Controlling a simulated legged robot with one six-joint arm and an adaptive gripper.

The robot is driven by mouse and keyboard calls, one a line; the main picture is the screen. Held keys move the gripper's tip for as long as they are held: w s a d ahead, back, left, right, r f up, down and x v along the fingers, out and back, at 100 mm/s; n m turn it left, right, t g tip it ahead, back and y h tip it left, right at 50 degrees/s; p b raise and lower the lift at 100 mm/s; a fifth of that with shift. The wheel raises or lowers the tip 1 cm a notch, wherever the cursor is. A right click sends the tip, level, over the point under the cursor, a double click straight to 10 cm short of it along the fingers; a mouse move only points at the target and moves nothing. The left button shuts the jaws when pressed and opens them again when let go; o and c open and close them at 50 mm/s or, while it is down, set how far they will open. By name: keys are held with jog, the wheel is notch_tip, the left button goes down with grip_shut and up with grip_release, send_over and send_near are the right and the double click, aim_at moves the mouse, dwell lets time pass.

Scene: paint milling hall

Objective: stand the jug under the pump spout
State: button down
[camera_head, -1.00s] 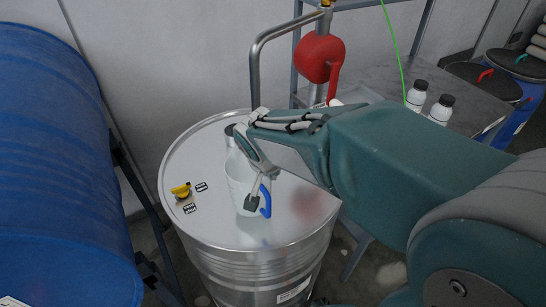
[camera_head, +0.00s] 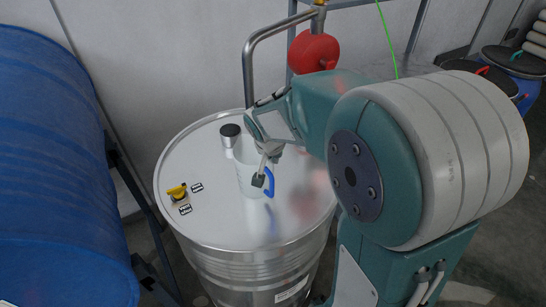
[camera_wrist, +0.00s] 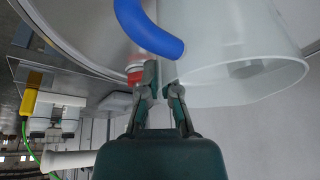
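The translucent white jug (camera_head: 246,178) with a blue handle (camera_head: 269,182) is upright over the shiny drum lid, left of the middle. My gripper (camera_head: 260,168) is at its handle side. In the wrist view the jug (camera_wrist: 225,40) fills the upper right, and my gripper's fingers (camera_wrist: 162,85) are close together at its edge below the handle (camera_wrist: 145,30). The exact contact is hidden. Whether the jug touches the lid I cannot tell. A bent metal pump pipe (camera_head: 248,72) comes down behind the jug; its lower end is unclear. The red pump body (camera_head: 314,52) is right of it.
The steel drum lid (camera_head: 205,222) carries a yellow fitting (camera_head: 177,191) with small labels and a dark-topped metal cylinder (camera_head: 229,137) behind the jug. The front of the lid is clear.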

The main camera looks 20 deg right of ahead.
jog(key=shift+f, duration=0.1)
jog(key=c, duration=0.8)
grip_release()
jog(key=shift+a, duration=0.15)
jog(key=v, duration=1.2)
jog(key=s+a+n+t+y, duration=0.1)
jog(key=s+n, duration=0.5)
jog(key=s, duration=1.1)
jog(key=shift+s+a+n+t+y, duration=0.15)
jog(key=shift+a+n+t+y, duration=0.25)
jog(key=shift+y, duration=0.2)
jog(key=shift+d, duration=0.1)
